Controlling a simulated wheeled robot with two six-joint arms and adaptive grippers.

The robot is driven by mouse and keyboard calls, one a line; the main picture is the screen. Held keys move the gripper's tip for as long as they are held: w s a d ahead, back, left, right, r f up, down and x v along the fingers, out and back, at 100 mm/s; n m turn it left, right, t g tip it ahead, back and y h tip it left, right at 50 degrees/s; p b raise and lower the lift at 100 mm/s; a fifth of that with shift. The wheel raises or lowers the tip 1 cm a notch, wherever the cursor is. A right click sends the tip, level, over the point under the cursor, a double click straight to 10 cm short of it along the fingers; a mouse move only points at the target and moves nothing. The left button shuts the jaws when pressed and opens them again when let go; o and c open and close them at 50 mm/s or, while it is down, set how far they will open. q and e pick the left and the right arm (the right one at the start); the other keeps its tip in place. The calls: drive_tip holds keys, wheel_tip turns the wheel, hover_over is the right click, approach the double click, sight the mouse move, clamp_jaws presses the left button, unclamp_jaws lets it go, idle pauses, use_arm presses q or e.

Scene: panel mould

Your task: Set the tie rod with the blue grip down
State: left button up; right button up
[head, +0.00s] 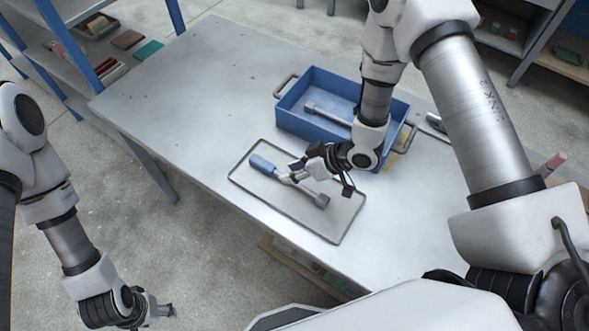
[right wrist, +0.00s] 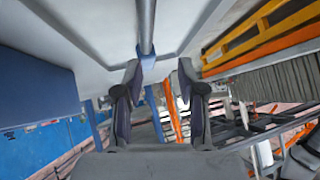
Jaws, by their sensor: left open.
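The tie rod with the blue grip (head: 262,165) lies over the shallow grey tray (head: 338,238) on the table, its metal end (head: 321,200) toward the lower right. My right gripper (head: 286,178) is at the rod's middle, beside the blue grip, and hides part of the shaft. In the right wrist view the grey shaft (right wrist: 146,25) and a bit of blue show by the fingertips (right wrist: 157,72). The fingers stand apart, with a gap beside the rod. I cannot tell whether either finger touches it. My left gripper (head: 166,311) is open and empty, low beside the table.
A blue crate (head: 299,123) with handles stands behind the tray and holds another metal rod (head: 328,113). My right arm reaches over the crate's right side. The left part of the table (head: 190,110) is clear. A shelf with several small boxes (head: 128,40) stands at the back left.

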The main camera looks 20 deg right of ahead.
drive_tip(key=shift+r, duration=0.3)
drive_tip(key=v, duration=1.2)
drive_tip(key=shift+s+f, duration=0.1)
drive_tip(key=shift+f, duration=0.05)
